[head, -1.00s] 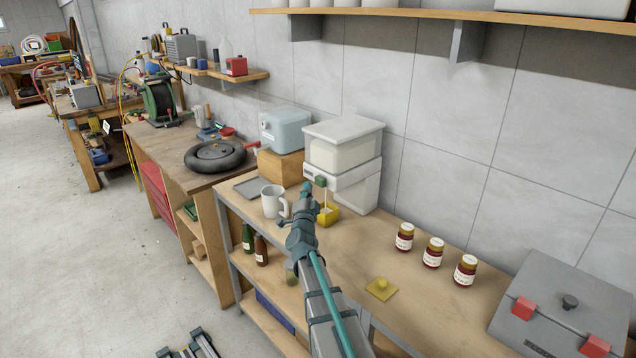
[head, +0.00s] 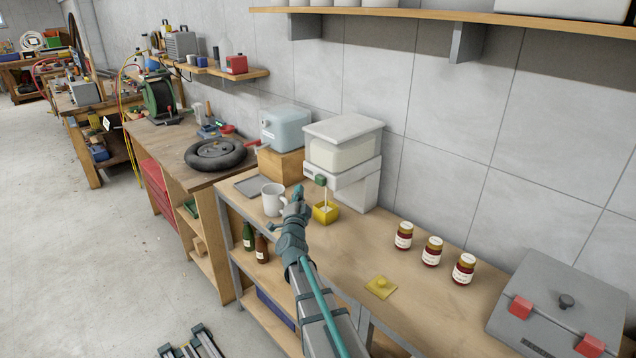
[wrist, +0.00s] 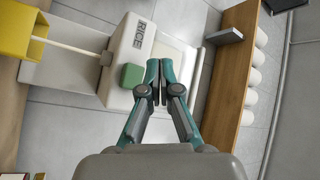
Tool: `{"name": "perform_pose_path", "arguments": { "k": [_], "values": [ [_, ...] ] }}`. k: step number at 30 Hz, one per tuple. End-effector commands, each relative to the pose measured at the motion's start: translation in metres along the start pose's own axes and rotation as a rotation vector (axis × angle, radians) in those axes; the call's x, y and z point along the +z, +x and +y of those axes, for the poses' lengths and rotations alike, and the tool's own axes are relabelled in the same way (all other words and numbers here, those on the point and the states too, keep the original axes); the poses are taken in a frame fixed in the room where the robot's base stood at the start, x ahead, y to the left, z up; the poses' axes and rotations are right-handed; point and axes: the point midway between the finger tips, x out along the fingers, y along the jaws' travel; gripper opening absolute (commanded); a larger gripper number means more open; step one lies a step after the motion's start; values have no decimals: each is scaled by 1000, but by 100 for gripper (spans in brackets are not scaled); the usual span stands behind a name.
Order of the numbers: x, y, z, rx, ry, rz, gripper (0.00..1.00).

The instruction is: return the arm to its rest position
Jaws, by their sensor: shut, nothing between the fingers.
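My gripper (head: 298,192) is above the workbench in the head view, just right of a white mug (head: 272,199) and left of a small yellow container (head: 326,213). In the wrist view my gripper (wrist: 159,75) has its fingers together with nothing held. Behind them is a white dispenser labelled RICE (wrist: 140,60) with a green block (wrist: 131,76) on its front. A thin pale stream runs from the dispenser to the yellow container (wrist: 27,32). The dispenser also stands on the bench in the head view (head: 343,150).
A grey case (head: 560,305) with red latches stands at the right. A wall shelf (head: 450,14) runs above. A coiled black hose (head: 215,154) lies on the left bench.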

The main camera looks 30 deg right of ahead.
Motion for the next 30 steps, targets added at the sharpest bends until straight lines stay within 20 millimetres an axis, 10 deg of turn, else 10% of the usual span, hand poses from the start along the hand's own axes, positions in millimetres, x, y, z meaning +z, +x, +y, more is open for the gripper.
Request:
{"name": "perform_pose_path", "arguments": {
  "k": [8, 14, 21, 30],
  "values": [
    [6, 0, 1, 5, -10, -27, 0],
    [52, -12, 7, 20, -107, -256, 0],
    [151, -106, 84, 120, -349, -746, 0],
    [216, -268, 198, 290, -579, -1262, 0]
  ]
}}
